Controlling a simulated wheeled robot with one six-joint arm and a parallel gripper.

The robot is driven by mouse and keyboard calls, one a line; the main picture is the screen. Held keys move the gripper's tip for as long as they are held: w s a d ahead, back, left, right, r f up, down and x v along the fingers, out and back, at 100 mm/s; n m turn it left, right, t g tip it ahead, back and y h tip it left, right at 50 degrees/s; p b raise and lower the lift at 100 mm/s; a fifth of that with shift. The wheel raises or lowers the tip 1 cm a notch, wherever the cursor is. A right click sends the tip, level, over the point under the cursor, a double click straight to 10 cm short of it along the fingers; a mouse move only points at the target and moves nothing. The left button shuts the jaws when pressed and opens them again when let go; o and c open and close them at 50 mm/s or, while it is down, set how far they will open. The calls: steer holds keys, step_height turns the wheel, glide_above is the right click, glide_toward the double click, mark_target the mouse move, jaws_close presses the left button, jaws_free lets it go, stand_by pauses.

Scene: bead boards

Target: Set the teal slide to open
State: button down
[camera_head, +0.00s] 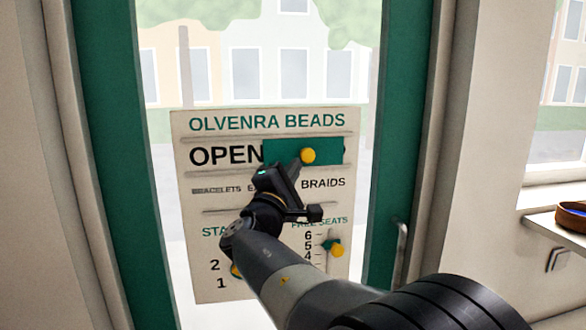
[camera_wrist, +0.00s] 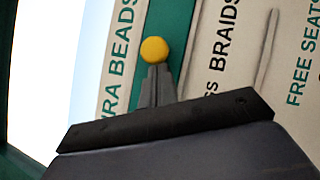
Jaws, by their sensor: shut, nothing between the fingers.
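The teal slide (camera_head: 330,150) covers the right part of the top row on the bead board (camera_head: 352,205). The word OPEN shows uncovered to its left, with the N close against the slide's left edge. A round yellow knob (camera_head: 308,155) sits on the slide. My gripper (camera_head: 294,167) is shut and empty, its tips just below and left of the knob. In the wrist view the knob (camera_wrist: 155,50) stands right at the tips of the shut fingers (camera_wrist: 157,72), with the teal slide (camera_wrist: 181,30) behind. I cannot tell whether they touch.
My arm hides the board's lower middle. A second yellow knob (camera_head: 337,250) sits on the FREE SEATS scale at the right. Another yellow knob (camera_head: 235,270) shows partly at the lower left. A door handle (camera_head: 401,245) and a sill with a brown bowl (camera_head: 573,217) are farther right.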

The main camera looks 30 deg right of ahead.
steer(key=d+b, duration=0.1)
steer(key=s+d+b, duration=0.1)
steer(key=shift+d+b, duration=0.25)
steer(key=shift+b, duration=0.1)
stand_by(0.4)
